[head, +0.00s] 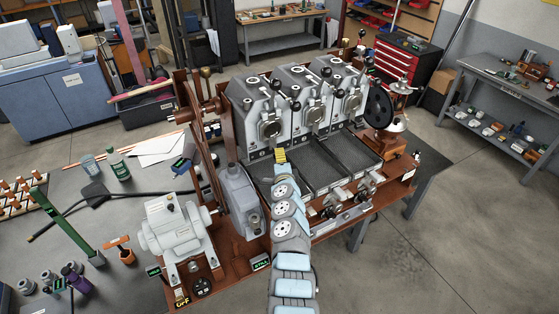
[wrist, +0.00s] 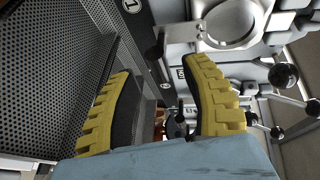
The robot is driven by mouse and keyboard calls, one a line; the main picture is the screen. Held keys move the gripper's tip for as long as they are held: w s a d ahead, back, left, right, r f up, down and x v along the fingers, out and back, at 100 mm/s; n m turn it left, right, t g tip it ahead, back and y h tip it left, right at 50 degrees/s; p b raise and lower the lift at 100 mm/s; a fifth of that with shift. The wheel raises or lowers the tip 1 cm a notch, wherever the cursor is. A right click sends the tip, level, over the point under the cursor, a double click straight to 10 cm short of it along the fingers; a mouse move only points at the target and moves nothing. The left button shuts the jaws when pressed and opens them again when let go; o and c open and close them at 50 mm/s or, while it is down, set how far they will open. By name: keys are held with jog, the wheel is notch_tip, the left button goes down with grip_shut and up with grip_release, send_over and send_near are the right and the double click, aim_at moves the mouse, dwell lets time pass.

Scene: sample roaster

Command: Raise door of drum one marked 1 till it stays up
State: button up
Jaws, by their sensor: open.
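The roaster's left drum (head: 258,100) has a round metal door (head: 270,129) low on its front. In the wrist view a round metal door (wrist: 228,22) is at the top, right of a plate marked 1 (wrist: 131,6). It looks closed, though the frame edge cuts it off. My gripper (head: 281,156) is just in front of and below the left drum's door. In the wrist view its two yellow fingers (wrist: 160,75) stand wide apart with nothing between them. The fingers look apart from the door.
Two more drums (head: 312,100) stand to the right. Perforated cooling trays (head: 345,152) lie below them, and mesh (wrist: 60,50) fills the wrist view's left. Black ball knobs (wrist: 285,75) stick out at the right. A grey motor (head: 175,228) stands left of my arm.

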jog(key=shift+w+a+f+b, duration=0.1)
jog(key=shift+w+f+b, duration=0.1)
jog(key=shift+w+b, duration=0.85)
jog(key=shift+w+f+b, duration=0.2)
jog(key=shift+w+b, duration=0.4)
jog(key=shift+b, duration=0.8)
grip_shut()
